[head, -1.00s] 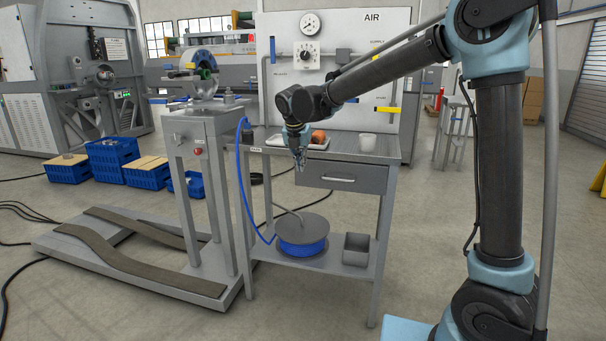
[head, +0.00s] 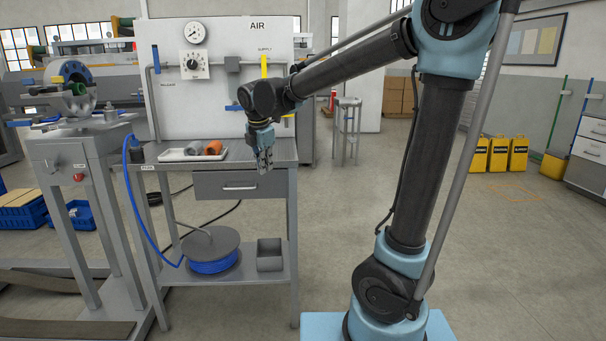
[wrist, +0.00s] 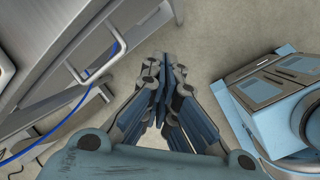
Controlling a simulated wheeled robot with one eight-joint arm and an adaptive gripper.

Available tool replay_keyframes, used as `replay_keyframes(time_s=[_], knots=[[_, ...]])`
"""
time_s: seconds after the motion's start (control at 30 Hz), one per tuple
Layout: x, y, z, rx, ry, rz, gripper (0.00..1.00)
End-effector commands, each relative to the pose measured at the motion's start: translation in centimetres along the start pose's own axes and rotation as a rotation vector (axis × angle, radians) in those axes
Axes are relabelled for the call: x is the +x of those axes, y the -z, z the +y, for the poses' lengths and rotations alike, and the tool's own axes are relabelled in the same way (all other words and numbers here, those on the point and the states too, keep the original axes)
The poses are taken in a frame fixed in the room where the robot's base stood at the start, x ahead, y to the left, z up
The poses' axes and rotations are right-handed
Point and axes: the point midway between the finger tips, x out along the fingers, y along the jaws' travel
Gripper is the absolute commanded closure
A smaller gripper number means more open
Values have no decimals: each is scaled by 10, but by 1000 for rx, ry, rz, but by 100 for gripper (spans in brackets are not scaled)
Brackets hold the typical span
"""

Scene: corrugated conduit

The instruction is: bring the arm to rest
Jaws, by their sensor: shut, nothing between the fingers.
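My gripper (head: 265,162) hangs downward at the end of my bent arm, in front of the right part of the grey workbench (head: 270,150) in the head view. Its fingers are shut and hold nothing. In the wrist view the fingers of my gripper (wrist: 162,82) meet over bare floor, with the bench's drawer handle (wrist: 96,62) at the upper left.
A white tray (head: 172,155) with an orange part (head: 213,147) lies on the bench. A hose reel (head: 212,250) and a grey bin (head: 270,255) are on its lower shelf. A stool (head: 348,120) stands behind. Open floor lies to the right.

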Motion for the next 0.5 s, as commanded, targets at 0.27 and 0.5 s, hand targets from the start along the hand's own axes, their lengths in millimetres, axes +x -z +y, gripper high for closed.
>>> replay_keyframes(time_s=[0.27,0.5], knots=[[6,-60,-102,501,39,8,100],[16,-84,-189,932,68,7,100]])
